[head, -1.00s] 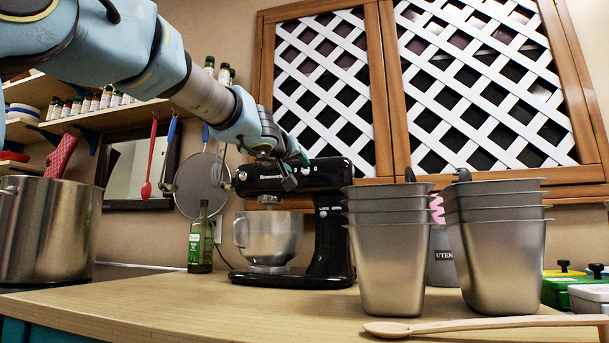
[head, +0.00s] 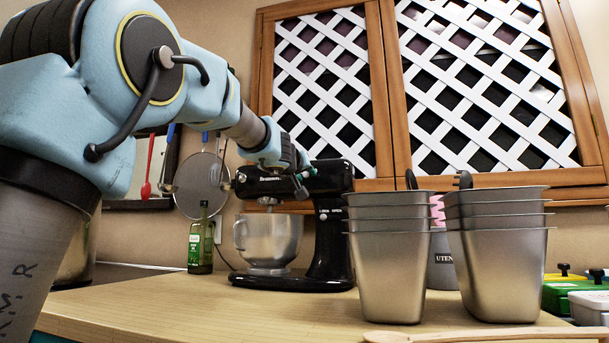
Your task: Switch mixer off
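A black stand mixer (head: 331,231) with a steel bowl (head: 268,240) stands upright on the wooden counter. Its head is level above the bowl, and lettering for lock and open shows on its neck. My gripper (head: 301,188) is at the near side of the mixer's head, overlapping it right of the brand lettering. I cannot tell whether it touches the mixer. Its fingers are small and dark against the black body, so their opening is unclear. The gripper and wrist hide part of the mixer's head and any control there.
Stacked steel containers (head: 388,262) stand close to the mixer's right, with a second stack (head: 497,258) beside them. A green bottle (head: 200,240) is left of the mixer. A wooden spoon (head: 470,335) lies at the front edge. The counter (head: 210,312) before the mixer is clear.

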